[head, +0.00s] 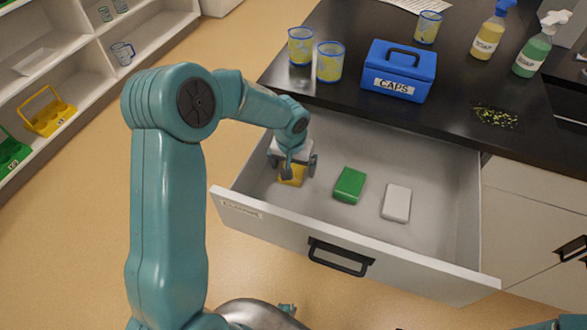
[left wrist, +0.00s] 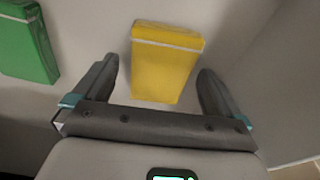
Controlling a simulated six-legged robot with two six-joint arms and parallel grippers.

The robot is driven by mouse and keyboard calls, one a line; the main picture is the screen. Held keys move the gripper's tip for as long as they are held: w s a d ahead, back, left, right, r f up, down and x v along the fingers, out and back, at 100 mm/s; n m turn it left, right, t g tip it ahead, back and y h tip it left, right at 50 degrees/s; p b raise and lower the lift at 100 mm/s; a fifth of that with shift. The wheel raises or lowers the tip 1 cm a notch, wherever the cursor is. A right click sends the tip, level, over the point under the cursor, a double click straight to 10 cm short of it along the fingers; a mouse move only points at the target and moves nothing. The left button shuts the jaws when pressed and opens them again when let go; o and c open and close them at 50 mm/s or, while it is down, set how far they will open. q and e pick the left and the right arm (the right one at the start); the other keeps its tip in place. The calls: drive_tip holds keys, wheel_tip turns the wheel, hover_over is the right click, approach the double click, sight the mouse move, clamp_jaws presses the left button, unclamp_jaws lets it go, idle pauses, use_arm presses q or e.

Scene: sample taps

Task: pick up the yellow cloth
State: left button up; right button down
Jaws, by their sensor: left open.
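The yellow cloth (head: 291,176) is a small folded block with a pale band, lying in the open drawer (head: 420,235) near its left side. In the left wrist view the cloth (left wrist: 165,65) lies ahead of the jaws, its near end between the fingertips. My left gripper (head: 292,167) is open, pointing down over the cloth and partly hiding it in the head view. In the left wrist view the open fingers (left wrist: 157,72) stand apart on both sides of the cloth, with gaps showing. My right gripper is not in view.
A green cloth (head: 349,185) and a white cloth (head: 396,203) lie to the right in the drawer. The drawer's front wall and side walls stand close around. Above is a black counter with a blue CAPS box (head: 398,72), cups (head: 329,62) and spray bottles (head: 489,34).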

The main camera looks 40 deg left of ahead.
use_arm(q)
drive_tip(key=c, duration=1.1)
